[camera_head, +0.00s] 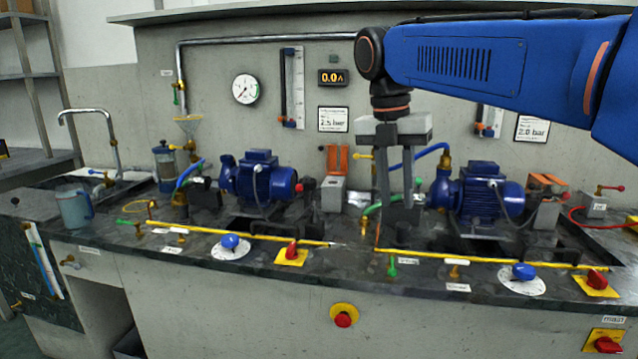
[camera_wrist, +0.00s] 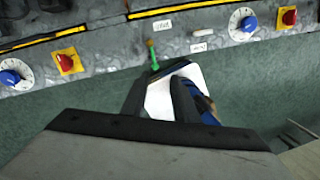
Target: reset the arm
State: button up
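My gripper (camera_head: 396,205) hangs from my blue arm, pointing down in front of the bench wall, between the two blue pumps. Its two grey fingers stand apart, with a gap between them and nothing held that I can see. In the wrist view my gripper (camera_wrist: 160,90) also shows its dark fingers apart. A white and blue shape lies beyond them in that view; I cannot tell what it is.
The left pump (camera_head: 258,180) and right pump (camera_head: 478,195) flank my gripper on the dark bench. Blue dials (camera_head: 230,242), red-knobbed yellow switches (camera_head: 291,254) and a green valve (camera_head: 391,266) line the front. A grey-blue jug (camera_head: 74,208) stands at left.

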jog(key=s+d+f+m+t+y, duration=0.1)
jog(key=s+d+f+m+t, duration=0.1)
jog(key=s+d+f+m, duration=0.3)
jog(key=s+d+f+m+t, duration=0.2)
jog(key=s+d+f+m, duration=0.3)
jog(key=s+f+m, duration=0.9)
notch_tip(320, 180, down, 6)
jog(key=m, duration=1)
jog(key=shift+d+f+t+y, duration=0.2)
jog(key=shift+f+t+y, duration=0.05)
jog(key=shift+t+y, duration=0.15)
jog(key=shift+s, duration=0.1)
